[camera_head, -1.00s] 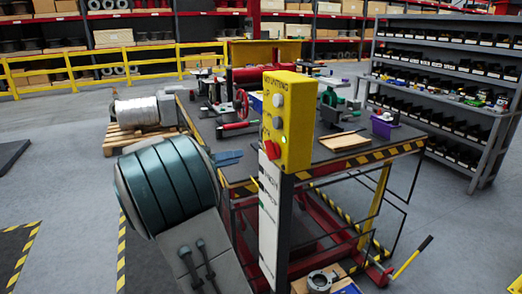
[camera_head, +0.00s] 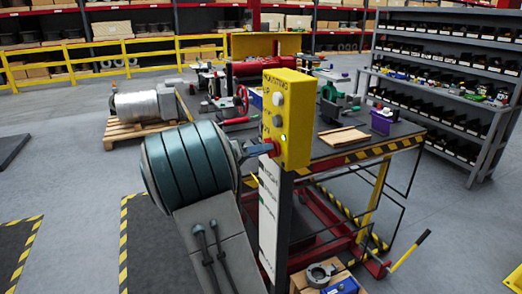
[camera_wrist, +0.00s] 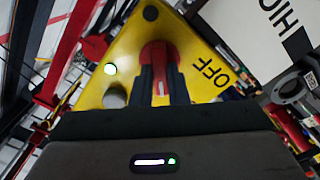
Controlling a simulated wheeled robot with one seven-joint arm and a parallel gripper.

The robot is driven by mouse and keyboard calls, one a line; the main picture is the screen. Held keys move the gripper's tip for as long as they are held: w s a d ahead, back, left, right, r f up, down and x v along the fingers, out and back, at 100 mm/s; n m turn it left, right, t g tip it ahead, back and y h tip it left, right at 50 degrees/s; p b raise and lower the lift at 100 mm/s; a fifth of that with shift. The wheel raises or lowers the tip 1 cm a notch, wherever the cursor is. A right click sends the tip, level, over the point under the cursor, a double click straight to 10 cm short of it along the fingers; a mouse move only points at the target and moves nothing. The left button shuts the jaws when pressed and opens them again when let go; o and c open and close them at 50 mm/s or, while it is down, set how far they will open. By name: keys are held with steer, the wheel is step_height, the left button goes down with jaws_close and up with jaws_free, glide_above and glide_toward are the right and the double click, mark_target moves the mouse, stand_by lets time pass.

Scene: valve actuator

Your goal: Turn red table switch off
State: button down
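The red switch (camera_wrist: 159,52) sits on the side of a yellow control box (camera_head: 296,118), with "OFF" printed beside it in the wrist view. In the head view the red switch (camera_head: 271,146) shows at the box's lower left. My gripper (camera_wrist: 161,78) is at the switch; its two dark fingers lie on either side of the red handle, which fills the narrow gap between them. It appears shut on the handle. In the head view my gripper (camera_head: 259,149) reaches the box from the left, and the fingertips are partly hidden.
The box stands on a post with a white label panel (camera_head: 268,222). Behind is a workbench with tools and a striped edge (camera_head: 360,154). A shelf rack (camera_head: 450,85) stands at right. A crate with parts (camera_head: 325,275) lies low beside the post. The floor at left is open.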

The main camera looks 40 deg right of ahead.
steer(key=shift+n, duration=0.3)
steer(key=shift+f+n+p, duration=0.2)
steer(key=shift+n+p, duration=1.5)
steer(key=shift+n, duration=2.6)
steer(key=shift+f+n+p, duration=0.15)
steer(key=shift+n+p, duration=1.5)
steer(key=shift+n, duration=2.65)
steer(key=c, duration=1.4)
jaws_free()
steer(key=shift+a, duration=0.1)
